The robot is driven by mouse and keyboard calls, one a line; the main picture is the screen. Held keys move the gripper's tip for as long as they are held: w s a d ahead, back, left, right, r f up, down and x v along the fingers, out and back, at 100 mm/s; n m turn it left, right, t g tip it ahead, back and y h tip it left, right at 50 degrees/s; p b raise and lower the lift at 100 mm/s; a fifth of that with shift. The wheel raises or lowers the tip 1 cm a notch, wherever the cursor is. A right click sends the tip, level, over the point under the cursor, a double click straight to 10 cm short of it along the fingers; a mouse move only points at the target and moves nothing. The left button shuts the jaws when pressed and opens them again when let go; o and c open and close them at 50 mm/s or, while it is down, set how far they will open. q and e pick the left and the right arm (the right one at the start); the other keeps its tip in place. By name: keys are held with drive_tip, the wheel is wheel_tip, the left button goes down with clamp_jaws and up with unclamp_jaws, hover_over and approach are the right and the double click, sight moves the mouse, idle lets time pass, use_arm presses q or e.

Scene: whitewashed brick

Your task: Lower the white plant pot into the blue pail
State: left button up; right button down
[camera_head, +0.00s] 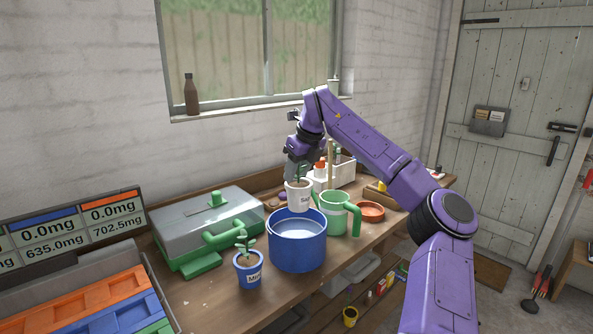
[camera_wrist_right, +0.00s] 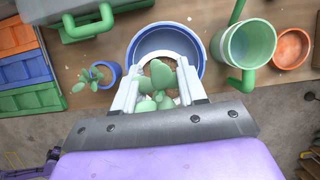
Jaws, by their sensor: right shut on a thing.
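The white plant pot (camera_head: 298,197), with dark lettering and a small green plant, is upright in my right gripper (camera_head: 299,178), which is shut on it. In the right wrist view the plant's leaves (camera_wrist_right: 160,82) show between the pale fingers (camera_wrist_right: 158,92), and they hide most of the pot. The blue pail (camera_head: 297,252) stands on the bench with what looks like water inside. The pot's base overlaps the pail's far rim in the head view and appears above the opening; the exact gap is unclear. The pail's rim also shows in the right wrist view (camera_wrist_right: 203,48). My left gripper is not in view.
A blue pot with a plant (camera_head: 248,270) stands left of the pail. A green watering can (camera_head: 337,215) stands close on its right, with a terracotta saucer (camera_head: 371,212) beyond. A clear-lidded green box (camera_head: 205,228) sits at the left. A white caddy (camera_head: 340,175) is behind.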

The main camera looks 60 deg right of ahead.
sight(296, 204)
drive_tip(key=shift+w, duration=0.25)
idle(0.3)
drive_tip(key=shift+f+b, duration=4.5)
drive_tip(key=shift+f, duration=0.8)
drive_tip(key=shift+f+b, duration=2.15)
drive_tip(key=shift+f, duration=0.35)
drive_tip(key=c, duration=0.5)
unclamp_jaws()
drive_tip(key=shift+c, duration=0.2)
